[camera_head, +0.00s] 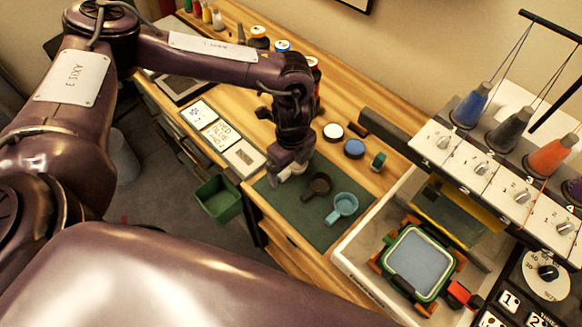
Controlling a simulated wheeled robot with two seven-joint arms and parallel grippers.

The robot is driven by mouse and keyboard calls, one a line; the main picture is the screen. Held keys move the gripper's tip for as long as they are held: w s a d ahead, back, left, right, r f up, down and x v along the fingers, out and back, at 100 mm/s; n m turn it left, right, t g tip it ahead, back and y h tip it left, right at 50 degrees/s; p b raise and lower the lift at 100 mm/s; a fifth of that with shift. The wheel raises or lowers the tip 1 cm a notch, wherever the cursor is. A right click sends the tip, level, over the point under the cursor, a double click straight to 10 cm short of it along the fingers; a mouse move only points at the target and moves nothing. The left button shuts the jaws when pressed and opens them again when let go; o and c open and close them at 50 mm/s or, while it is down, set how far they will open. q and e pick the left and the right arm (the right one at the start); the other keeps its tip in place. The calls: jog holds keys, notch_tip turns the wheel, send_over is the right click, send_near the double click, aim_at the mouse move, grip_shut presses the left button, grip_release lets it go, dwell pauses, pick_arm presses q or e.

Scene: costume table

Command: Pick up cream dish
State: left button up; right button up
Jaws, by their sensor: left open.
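My left gripper (285,170) points down over the left part of a dark green mat (268,200) on the wooden table. It is open. A small pale, cream-coloured patch (298,168) shows at its fingertips and looks like the cream dish; the gripper hides most of it. I cannot tell whether the fingers touch it. Just right of it on the mat are a dark brown dish with a handle (318,185) and a light blue dish with a handle (345,204). My right gripper is not in view.
Behind the mat stand a white-topped jar (333,131), a blue-topped jar (354,148) and a green spool (378,161). A white tray (360,282) and an embroidery machine (480,165) fill the right. A green bin (217,199) hangs at the table's front edge.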

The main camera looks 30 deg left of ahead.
pick_arm(q)
jog(key=c, duration=0.9)
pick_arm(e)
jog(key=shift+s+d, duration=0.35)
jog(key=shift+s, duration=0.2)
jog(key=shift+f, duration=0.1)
pick_arm(q)
jog(key=shift+r, duration=0.2)
